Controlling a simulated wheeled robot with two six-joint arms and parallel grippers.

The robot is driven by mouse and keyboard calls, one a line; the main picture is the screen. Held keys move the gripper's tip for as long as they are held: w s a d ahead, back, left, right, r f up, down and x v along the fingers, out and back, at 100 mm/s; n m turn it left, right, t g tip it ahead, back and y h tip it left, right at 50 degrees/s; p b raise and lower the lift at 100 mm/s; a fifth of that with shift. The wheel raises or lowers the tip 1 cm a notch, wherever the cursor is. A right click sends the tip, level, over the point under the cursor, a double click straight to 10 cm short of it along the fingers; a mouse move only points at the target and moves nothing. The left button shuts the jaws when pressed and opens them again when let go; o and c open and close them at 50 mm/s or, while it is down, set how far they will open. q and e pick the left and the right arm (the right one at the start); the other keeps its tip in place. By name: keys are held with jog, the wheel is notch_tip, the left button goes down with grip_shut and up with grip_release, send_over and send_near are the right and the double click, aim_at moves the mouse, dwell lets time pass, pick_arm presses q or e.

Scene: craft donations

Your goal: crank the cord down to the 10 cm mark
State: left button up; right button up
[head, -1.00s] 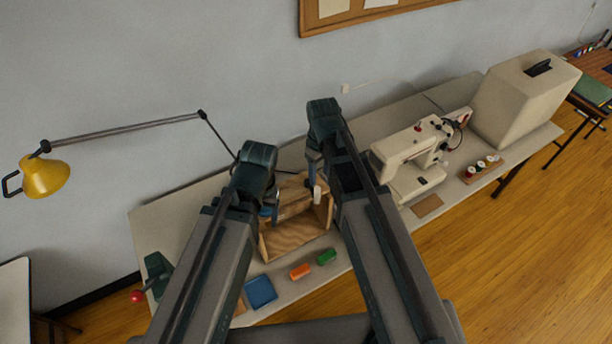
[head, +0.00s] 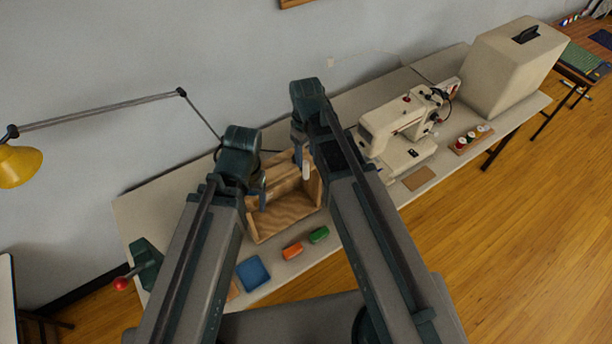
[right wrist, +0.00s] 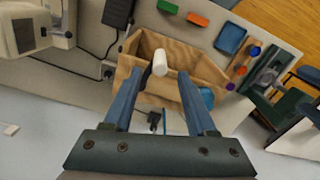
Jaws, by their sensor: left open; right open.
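An open wooden box (head: 288,208) stands on the table below my two grippers. A white cylindrical handle (right wrist: 160,62) is at its side and shows as a small white peg in the head view (head: 306,172). My right gripper (right wrist: 162,74) is open, with its fingertips on either side of the handle in the right wrist view; I cannot tell whether they touch it. My left gripper (head: 257,193) is open over the box's left part, its fingertips partly hidden. I cannot make out the cord or a 10 cm mark.
A sewing machine (head: 395,128) and a beige cover (head: 508,70) stand to the right. Orange (head: 292,251) and green (head: 318,235) blocks and a blue tray (head: 253,273) lie in front of the box. A green device with a red knob (head: 121,284) is at the left end.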

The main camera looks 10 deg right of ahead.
aim_at(306, 170)
notch_tip(306, 170, down, 8)
jog(key=b, duration=0.7)
jog(key=shift+f, duration=0.1)
grip_shut()
dwell(1.0)
